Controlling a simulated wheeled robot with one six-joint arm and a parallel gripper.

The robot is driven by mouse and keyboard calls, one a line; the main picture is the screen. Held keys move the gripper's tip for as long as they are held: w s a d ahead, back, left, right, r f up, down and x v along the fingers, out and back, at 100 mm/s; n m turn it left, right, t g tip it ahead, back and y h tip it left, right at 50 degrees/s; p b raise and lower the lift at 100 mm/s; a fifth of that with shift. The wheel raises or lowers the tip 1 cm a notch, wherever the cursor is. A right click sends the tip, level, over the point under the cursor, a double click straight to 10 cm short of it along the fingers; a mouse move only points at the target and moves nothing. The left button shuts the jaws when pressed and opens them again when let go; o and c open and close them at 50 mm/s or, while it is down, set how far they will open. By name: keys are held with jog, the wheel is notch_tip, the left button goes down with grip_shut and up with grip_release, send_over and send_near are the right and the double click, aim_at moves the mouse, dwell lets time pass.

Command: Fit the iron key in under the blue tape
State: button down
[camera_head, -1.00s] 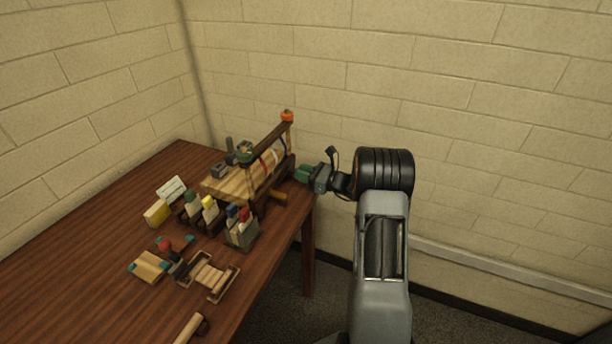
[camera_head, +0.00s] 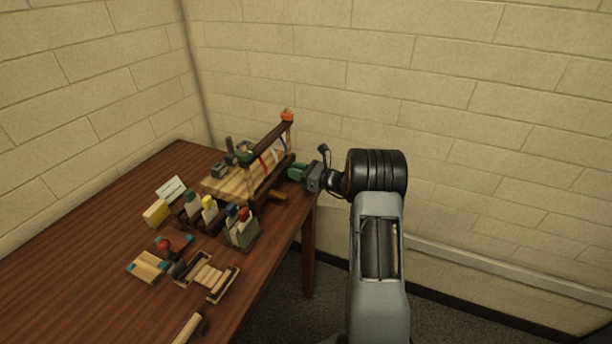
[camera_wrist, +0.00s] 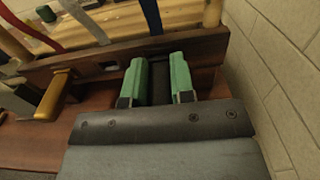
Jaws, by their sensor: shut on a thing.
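The wooden frame (camera_head: 264,190) with upright posts and a top bar stands at the table's far right edge. A blue tape (camera_head: 284,143) runs down from its bar; in the wrist view the blue tape (camera_wrist: 151,14) meets the dark front beam (camera_wrist: 100,63) just left of my fingers. My gripper (camera_head: 296,172) is beside the frame's right end. In the wrist view its green fingers (camera_wrist: 160,75) are shut on a dark piece, the iron key (camera_wrist: 161,86), mostly hidden between them. The fingertips are close to the beam; I cannot tell whether the key touches it.
A red tape (camera_wrist: 30,27) and a pale tape (camera_wrist: 84,20) run left of the blue one. A wooden handle (camera_wrist: 54,94) sticks out from the beam at left. The block wall (camera_wrist: 280,70) is close on the right. Holders and small tools crowd the table (camera_head: 70,250).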

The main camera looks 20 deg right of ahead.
jog(key=shift+w+a, duration=0.25)
jog(key=c, duration=0.9)
grip_release()
jog(key=b+v, duration=0.1)
jog(key=v, duration=1.3)
jog(key=shift+b, duration=0.3)
jog(key=shift+w, duration=0.1)
